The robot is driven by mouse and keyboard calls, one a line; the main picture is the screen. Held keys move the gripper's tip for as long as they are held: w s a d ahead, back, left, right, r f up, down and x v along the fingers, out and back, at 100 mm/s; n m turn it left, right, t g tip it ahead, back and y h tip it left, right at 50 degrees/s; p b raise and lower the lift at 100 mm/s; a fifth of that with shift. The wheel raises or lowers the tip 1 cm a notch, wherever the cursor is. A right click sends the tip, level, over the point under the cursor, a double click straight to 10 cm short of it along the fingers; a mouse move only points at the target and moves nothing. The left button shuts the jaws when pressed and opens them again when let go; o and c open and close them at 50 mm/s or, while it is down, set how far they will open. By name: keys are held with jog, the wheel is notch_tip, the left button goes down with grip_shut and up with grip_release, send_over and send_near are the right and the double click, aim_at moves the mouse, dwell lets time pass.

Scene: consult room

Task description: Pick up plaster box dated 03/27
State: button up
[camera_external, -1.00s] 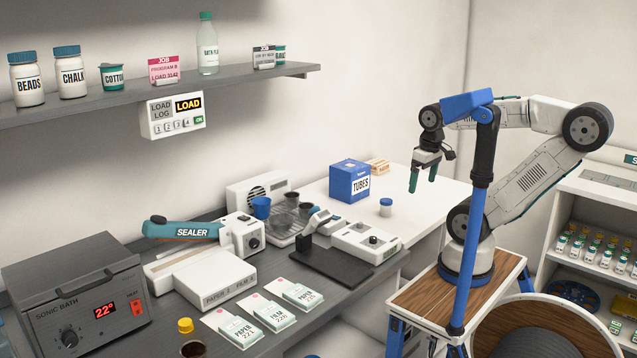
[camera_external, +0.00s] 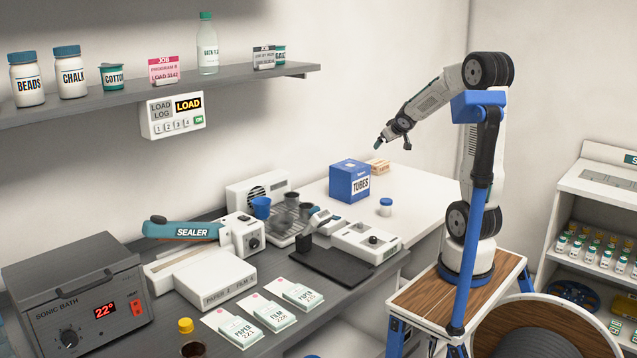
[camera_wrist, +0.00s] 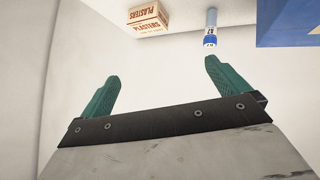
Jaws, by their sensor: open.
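A small cream box with orange-brown markings (camera_external: 379,167) stands at the back of the white counter, just behind and right of the blue TUBES box. In the wrist view the plaster box (camera_wrist: 148,18) is at the top, upside down in the picture, with PLASTERS lettering. I cannot read a date on it. My gripper (camera_external: 393,143) is open and empty, above and apart from the box. In the wrist view its green fingers (camera_wrist: 162,70) are spread, with the box beyond them.
The blue TUBES box (camera_external: 349,181) stands close beside the plaster box; it fills the top right corner of the wrist view (camera_wrist: 290,25). A blue-capped jar (camera_external: 385,207) is further forward. The white counter's right part is clear.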

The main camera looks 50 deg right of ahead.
jog(key=w+d+f+n+t+y, duration=0.1)
jog(key=w+d+f+t+y, duration=0.15)
jog(key=w+d+f, duration=0.6)
jog(key=n+t+y, duration=0.1)
jog(key=y, duration=0.2)
send_near(380, 163)
jog(key=x, duration=0.3)
jog(key=shift+w+f, duration=0.1)
jog(key=shift+f, duration=0.25)
jog(key=shift+w+f, duration=0.2)
jog(key=x, duration=0.7)
jog(key=shift+w+d+r, duration=0.2)
jog(key=shift+w+r, duration=0.05)
jog(key=shift+w, duration=0.1)
jog(key=c, duration=0.8)
